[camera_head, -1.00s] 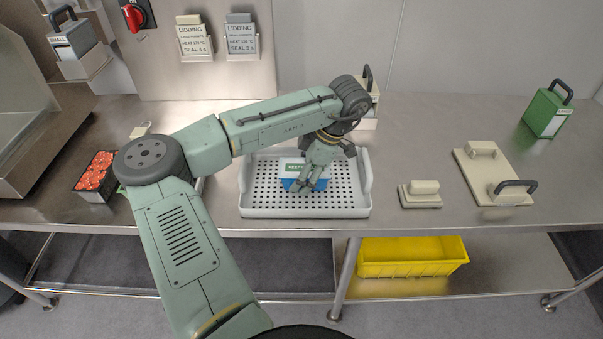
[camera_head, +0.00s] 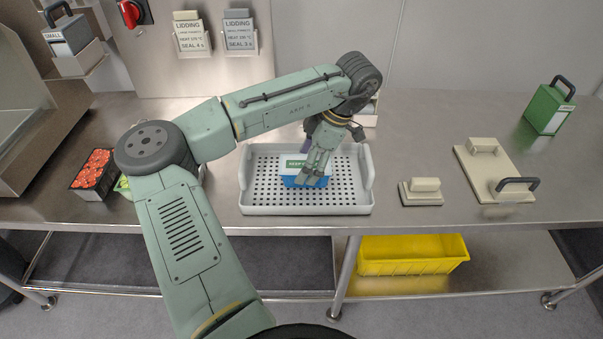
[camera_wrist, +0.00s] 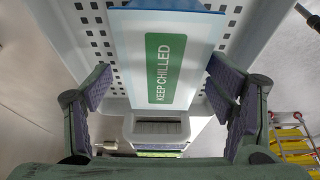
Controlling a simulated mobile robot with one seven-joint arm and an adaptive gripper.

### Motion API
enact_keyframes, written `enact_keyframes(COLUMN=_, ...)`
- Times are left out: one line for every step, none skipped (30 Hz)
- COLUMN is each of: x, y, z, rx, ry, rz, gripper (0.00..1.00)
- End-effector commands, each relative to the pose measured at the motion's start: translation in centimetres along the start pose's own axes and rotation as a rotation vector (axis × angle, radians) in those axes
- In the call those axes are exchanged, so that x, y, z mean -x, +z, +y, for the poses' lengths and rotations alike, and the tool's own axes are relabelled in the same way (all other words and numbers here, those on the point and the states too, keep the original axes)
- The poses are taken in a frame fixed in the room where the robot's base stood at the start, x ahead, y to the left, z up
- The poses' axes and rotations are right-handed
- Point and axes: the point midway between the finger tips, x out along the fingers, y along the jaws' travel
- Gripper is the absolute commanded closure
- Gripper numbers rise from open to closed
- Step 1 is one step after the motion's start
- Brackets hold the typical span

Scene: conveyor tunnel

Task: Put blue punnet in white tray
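The blue punnet (camera_head: 305,181), with a white lid and a green "KEEP CHILLED" label (camera_wrist: 167,68), sits inside the white tray (camera_head: 305,210). The tray has a perforated floor and raised ends, and lies on the steel table. My gripper (camera_head: 314,168) is over the punnet from above and partly covers its lid in the head view. In the wrist view my gripper (camera_wrist: 160,88) has its two fingers spread wide, with a gap between each finger and the lid. It holds nothing. The punnet's blue edge (camera_wrist: 165,4) shows at the top there.
A black punnet of red fruit (camera_head: 95,174) stands left, with a green item (camera_head: 122,187) partly behind my arm. Right of the tray are a cream block (camera_head: 421,192), a cream board with handles (camera_head: 495,172) and a green handled box (camera_head: 548,108). A yellow crate (camera_head: 412,256) is below.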

Motion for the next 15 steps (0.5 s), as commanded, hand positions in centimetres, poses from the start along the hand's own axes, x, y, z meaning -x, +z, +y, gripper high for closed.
enact_keyframes(x=1.0, y=0.3, z=0.0, rx=-0.002, ry=0.003, rz=-0.002, gripper=0.24)
enact_keyframes(x=1.8, y=0.1, z=0.1, rx=0.000, ry=0.005, rz=0.000, gripper=0.24)
enact_keyframes(x=3.0, y=0.0, z=0.1, rx=0.001, ry=0.006, rz=0.004, gripper=0.24)
enact_keyframes(x=3.6, y=0.0, z=0.1, rx=0.001, ry=0.007, rz=0.005, gripper=0.24)
enact_keyframes(x=4.2, y=0.0, z=0.1, rx=0.001, ry=0.006, rz=0.004, gripper=0.24)
enact_keyframes(x=5.0, y=0.0, z=0.1, rx=0.001, ry=0.005, rz=0.005, gripper=0.24)
enact_keyframes(x=5.6, y=-0.1, z=0.1, rx=0.002, ry=0.006, rz=0.005, gripper=0.24)
enact_keyframes(x=6.1, y=0.0, z=0.1, rx=0.001, ry=0.004, rz=0.004, gripper=0.24)
enact_keyframes(x=6.7, y=0.0, z=0.1, rx=0.001, ry=0.005, rz=0.004, gripper=0.24)
enact_keyframes(x=7.0, y=0.0, z=0.1, rx=0.000, ry=0.004, rz=0.004, gripper=0.24)
enact_keyframes(x=7.4, y=0.0, z=0.1, rx=0.000, ry=0.003, rz=0.003, gripper=0.24)
enact_keyframes(x=7.8, y=0.0, z=0.1, rx=0.001, ry=0.003, rz=0.004, gripper=0.24)
enact_keyframes(x=8.0, y=0.0, z=0.1, rx=0.001, ry=0.003, rz=0.003, gripper=0.24)
enact_keyframes(x=8.2, y=0.0, z=0.0, rx=0.000, ry=0.002, rz=0.002, gripper=0.24)
enact_keyframes(x=8.4, y=0.0, z=0.0, rx=0.000, ry=0.001, rz=0.002, gripper=0.24)
